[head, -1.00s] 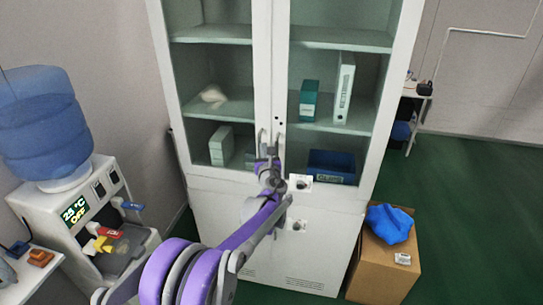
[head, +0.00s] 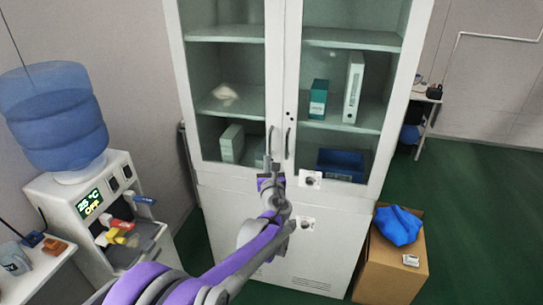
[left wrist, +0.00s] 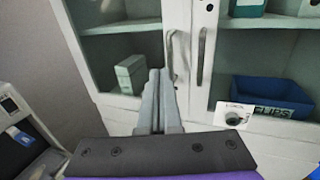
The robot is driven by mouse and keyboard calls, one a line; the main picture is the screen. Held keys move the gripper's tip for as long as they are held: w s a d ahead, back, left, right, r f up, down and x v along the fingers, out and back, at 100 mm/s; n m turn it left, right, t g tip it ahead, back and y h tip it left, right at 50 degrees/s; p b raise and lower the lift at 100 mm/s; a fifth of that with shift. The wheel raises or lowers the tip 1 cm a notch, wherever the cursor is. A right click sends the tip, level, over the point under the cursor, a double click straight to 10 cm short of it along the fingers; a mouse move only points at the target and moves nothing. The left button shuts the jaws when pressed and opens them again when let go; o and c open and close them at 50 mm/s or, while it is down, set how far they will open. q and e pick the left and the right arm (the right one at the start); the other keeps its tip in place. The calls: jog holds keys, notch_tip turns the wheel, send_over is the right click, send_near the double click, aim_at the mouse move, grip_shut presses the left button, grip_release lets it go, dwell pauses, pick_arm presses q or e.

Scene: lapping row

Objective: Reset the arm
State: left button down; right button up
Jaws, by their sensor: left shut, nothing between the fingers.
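My left arm, purple and grey, reaches from the lower left toward the white glass-door cabinet (head: 215,185). My left gripper (head: 276,168) is in front of the doors, just below the two door handles (head: 279,142). In the left wrist view the gripper (left wrist: 158,75) shows its fingers together with nothing between them. My right gripper is out of view.
Behind the glass are a blue bin (head: 341,164) labelled CLIPS and several binders and boxes. A water dispenser (head: 85,215) stands at the left. A cardboard box (head: 385,268) with a blue cloth (head: 398,226) stands at the right. Green floor lies clear at the far right.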

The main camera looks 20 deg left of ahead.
pick_arm(q)
jog(key=s+a+f+n+g, duration=0.2)
jog(key=s+n+g, duration=0.1)
jog(key=s+n, duration=0.7)
jog(key=s+a+f+n+g, duration=0.1)
jog(key=s+f+n+g, duration=0.2)
jog(key=s+n, duration=0.65)
jog(key=s+d+f+n+g+h, duration=0.1)
jog(key=s+d+f+n+h, duration=0.1)
jog(key=s, duration=0.5)
jog(key=s+d+f+n+g+h, duration=0.2)
jog(key=s+d+f+n, duration=0.3)
jog(key=s, duration=0.3)
jog(key=s+d+f+n+g+h, duration=0.2)
jog(key=s+d+f+n+h, duration=0.1)
jog(key=s, duration=0.4)
jog(key=shift+s+d+f+n+h, duration=0.25)
jog(key=shift+d+f+n, duration=0.2)
jog(key=shift+f+n, duration=0.25)
